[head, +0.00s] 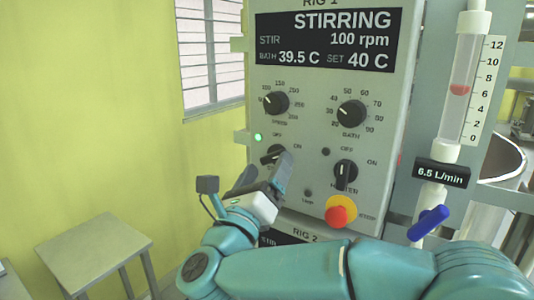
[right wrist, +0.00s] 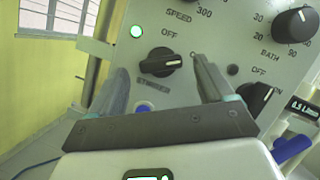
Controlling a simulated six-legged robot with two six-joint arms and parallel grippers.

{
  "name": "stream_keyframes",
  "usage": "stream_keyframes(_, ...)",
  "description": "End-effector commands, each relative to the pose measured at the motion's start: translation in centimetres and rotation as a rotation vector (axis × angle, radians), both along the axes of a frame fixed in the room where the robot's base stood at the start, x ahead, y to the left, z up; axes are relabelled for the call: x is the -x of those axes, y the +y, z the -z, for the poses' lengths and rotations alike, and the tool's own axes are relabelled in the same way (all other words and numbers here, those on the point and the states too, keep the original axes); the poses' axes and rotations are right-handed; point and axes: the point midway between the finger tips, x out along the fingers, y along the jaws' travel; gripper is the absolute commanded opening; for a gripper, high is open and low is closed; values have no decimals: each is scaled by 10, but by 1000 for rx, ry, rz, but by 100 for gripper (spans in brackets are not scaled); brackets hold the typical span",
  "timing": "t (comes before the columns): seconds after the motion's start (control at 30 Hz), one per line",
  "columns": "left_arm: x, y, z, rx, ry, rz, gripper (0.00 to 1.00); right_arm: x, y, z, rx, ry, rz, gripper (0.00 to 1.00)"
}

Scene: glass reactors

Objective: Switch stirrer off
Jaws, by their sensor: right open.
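The stirrer knob (head: 271,153) is a black rotary knob at the left of the RIG 1 panel (head: 300,190). In the right wrist view the knob (right wrist: 160,62) has its white mark toward the right, on the ON side. The display (head: 326,40) reads STIRRING, 100 rpm. A green lamp (head: 258,137) above the knob is lit. My right gripper (head: 266,173) is open and empty, just in front of the knob. In the wrist view its fingers (right wrist: 161,76) stand on either side of the knob, with no contact visible. My left gripper is out of view.
The speed knob (head: 275,102) and bath knob (head: 352,114) sit above. The heater knob (head: 346,173) and red stop button (head: 338,212) are close on the right. A flow tube (head: 463,90) with blue valve handle (head: 429,222) stands further right. A stool (head: 95,250) is at lower left.

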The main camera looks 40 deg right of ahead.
Motion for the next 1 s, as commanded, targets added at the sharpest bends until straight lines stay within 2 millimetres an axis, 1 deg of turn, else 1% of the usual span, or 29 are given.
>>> stream_keyframes(0.03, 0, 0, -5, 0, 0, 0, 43, -3, -5, -4, 0, 0, 2, 81)
stream_keyframes(0.13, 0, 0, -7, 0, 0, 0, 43, -8, -10, -5, 1, 0, 1, 81)
stream_keyframes(0.43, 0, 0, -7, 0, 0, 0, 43, -10, -11, -5, 1, 0, -1, 81)
stream_keyframes(0.47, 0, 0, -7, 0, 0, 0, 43, -10, -11, -5, 1, 0, -1, 78)
stream_keyframes(0.5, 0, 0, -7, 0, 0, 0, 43, -10, -11, -5, 1, 0, -1, 65)
stream_keyframes(0.57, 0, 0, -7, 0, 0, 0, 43, -10, -11, -5, 1, 0, -1, 45)
stream_keyframes(0.6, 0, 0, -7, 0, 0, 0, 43, -10, -11, -5, 1, 0, -1, 32)
stream_keyframes(0.63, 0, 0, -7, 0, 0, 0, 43, -10, -11, -5, 1, 0, -1, 25)
stream_keyframes(0.83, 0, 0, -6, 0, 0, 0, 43, -10, -11, -5, 3, 5, 0, 25)
stream_keyframes(1.0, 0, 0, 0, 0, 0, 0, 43, -9, -11, -4, 19, 42, -2, 25)
